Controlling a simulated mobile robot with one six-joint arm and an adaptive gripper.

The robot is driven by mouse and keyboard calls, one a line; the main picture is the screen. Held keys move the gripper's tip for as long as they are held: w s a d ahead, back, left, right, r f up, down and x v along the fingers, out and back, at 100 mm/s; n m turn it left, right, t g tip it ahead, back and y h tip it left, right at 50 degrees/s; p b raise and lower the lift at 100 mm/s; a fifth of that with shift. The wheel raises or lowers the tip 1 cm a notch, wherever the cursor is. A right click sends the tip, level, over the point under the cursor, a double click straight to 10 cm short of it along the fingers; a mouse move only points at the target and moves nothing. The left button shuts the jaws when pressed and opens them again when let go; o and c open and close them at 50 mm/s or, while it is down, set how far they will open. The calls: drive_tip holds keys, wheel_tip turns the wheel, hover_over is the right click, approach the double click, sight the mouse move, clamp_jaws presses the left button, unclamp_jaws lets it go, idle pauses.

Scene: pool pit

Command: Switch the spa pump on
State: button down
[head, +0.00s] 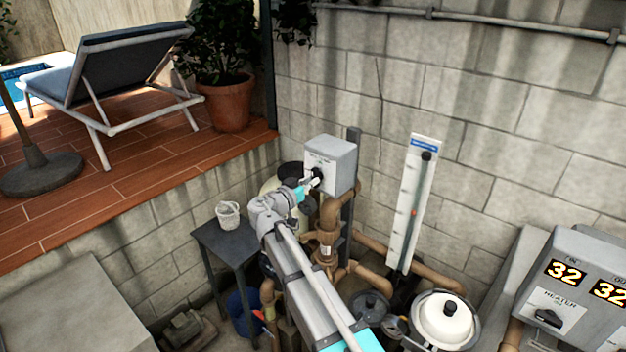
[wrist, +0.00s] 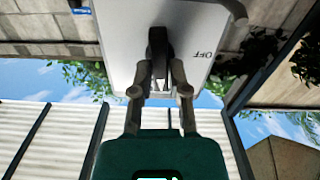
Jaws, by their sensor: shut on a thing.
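A grey switch box (head: 341,163) stands on a dark post against the block wall in the head view. It fills the upper middle of the wrist view (wrist: 118,45). A black knob (wrist: 158,44) sits on its front face, and the word OFF shows upside down to its right. My gripper (head: 314,181) is at the front of the box. In the wrist view its two fingers (wrist: 161,72) are shut on the knob, one on each side. The knob's pointer direction and any ON mark are hidden or unclear.
Brown pipes (head: 372,280) and a white-lidded filter (head: 443,318) stand below and right. A heater panel (head: 575,290) reading 32 is at far right. A dark side table (head: 225,238) with a white basket (head: 228,214) is left. A tall white gauge board (head: 416,200) is right of the box.

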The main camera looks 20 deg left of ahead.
drive_tip(key=shift+m, duration=1.1)
drive_tip(key=c, duration=0.5)
unclamp_jaws()
drive_tip(key=shift+v, duration=3.45)
